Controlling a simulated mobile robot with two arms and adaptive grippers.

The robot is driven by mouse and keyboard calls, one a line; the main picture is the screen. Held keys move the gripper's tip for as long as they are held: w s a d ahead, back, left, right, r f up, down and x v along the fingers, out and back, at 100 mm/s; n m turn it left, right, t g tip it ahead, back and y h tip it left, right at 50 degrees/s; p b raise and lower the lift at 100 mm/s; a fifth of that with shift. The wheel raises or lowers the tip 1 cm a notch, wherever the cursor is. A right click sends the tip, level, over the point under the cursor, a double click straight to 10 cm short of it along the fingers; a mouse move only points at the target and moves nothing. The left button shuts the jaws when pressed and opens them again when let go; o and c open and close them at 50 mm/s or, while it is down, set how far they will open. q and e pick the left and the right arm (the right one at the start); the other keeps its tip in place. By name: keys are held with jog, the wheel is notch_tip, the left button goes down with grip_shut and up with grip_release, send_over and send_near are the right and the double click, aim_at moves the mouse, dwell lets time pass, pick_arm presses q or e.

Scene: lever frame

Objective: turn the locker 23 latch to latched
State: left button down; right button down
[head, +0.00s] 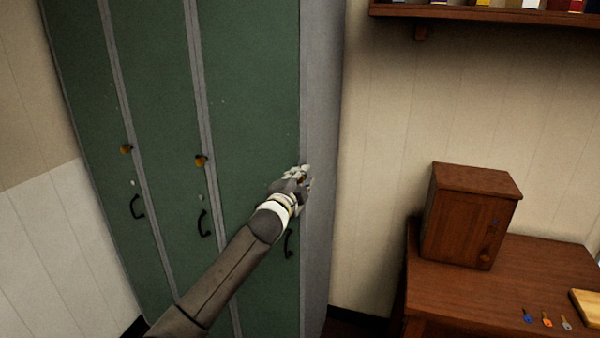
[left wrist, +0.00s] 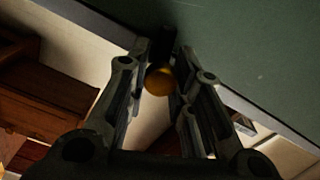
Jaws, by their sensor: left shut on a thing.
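The green lockers (head: 251,85) stand at the left of the head view. My left gripper (head: 302,176) is at the right edge of the rightmost locker door, above its black handle (head: 289,243). In the left wrist view my left gripper (left wrist: 162,72) has its fingers on both sides of a brass-coloured latch knob (left wrist: 158,81), shut on it. In the head view the gripper mostly hides this latch, so its angle is unclear. I can read no locker number. My right gripper is not in view.
Two other doors carry brass latches (head: 201,161) and (head: 126,149), with black handles below. At right, a wooden cabinet (head: 465,215) and several keys (head: 547,320) are on a brown desk (head: 440,285). A wall shelf (head: 480,14) hangs above. Bare wall lies between.

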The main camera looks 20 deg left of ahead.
pick_arm(q)
jog(key=shift+f+m+p, duration=0.1)
jog(key=shift+m+p, duration=0.75)
jog(key=shift+m, duration=1.15)
jog(key=c, duration=1.2)
grip_release()
jog(key=shift+c, duration=0.2)
jog(key=s, duration=1.2)
jog(key=shift+a, duration=0.2)
